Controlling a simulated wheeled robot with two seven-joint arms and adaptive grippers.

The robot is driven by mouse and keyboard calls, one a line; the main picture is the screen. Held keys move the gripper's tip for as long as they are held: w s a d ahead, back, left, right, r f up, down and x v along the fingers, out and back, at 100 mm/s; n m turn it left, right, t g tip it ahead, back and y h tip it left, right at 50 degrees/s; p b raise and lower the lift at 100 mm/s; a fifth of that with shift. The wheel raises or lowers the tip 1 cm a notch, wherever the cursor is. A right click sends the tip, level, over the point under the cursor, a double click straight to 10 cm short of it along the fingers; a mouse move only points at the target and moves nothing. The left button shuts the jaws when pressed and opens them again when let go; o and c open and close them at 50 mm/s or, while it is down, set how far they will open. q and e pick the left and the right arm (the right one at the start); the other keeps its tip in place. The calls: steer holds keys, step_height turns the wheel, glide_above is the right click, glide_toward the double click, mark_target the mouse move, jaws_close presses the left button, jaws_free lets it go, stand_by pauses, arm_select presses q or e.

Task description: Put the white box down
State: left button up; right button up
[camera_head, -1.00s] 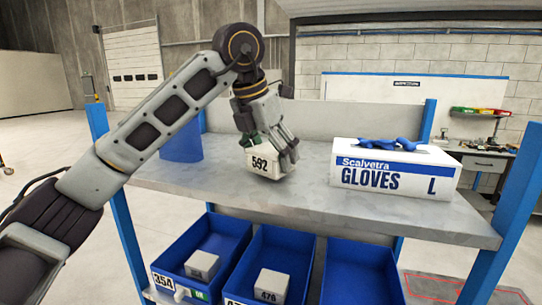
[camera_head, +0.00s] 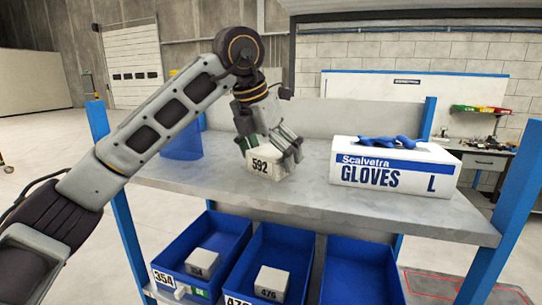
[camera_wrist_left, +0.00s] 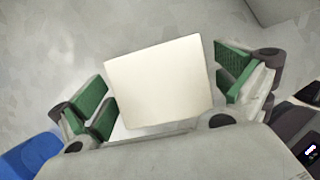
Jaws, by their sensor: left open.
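The white box marked 592 (camera_head: 262,164) sits on the grey tabletop near the middle of the workbench. My left gripper (camera_head: 270,152) is over it, pointing down, with its fingers spread on either side of the box. In the left wrist view the top of the white box (camera_wrist_left: 160,82) shows as a plain pale square between the green finger pads of the left gripper (camera_wrist_left: 163,88). The left gripper is open, with small gaps beside the box. My right gripper is not in view.
A white glove box (camera_head: 393,172) with blue gloves on top stands to the right. Blue bins (camera_head: 362,272) sit below; two hold small white boxes (camera_head: 271,281). The tabletop between box and gloves is clear.

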arm_select(q)
steer(key=shift+r, duration=0.15)
steer(key=shift+s+a+r, duration=0.15)
steer(key=shift+r, duration=0.35)
steer(key=b+v, duration=0.1)
steer(key=v, duration=1)
steer(key=shift+b, duration=0.3)
steer(key=shift+f, duration=0.1)
stand_by(0.4)
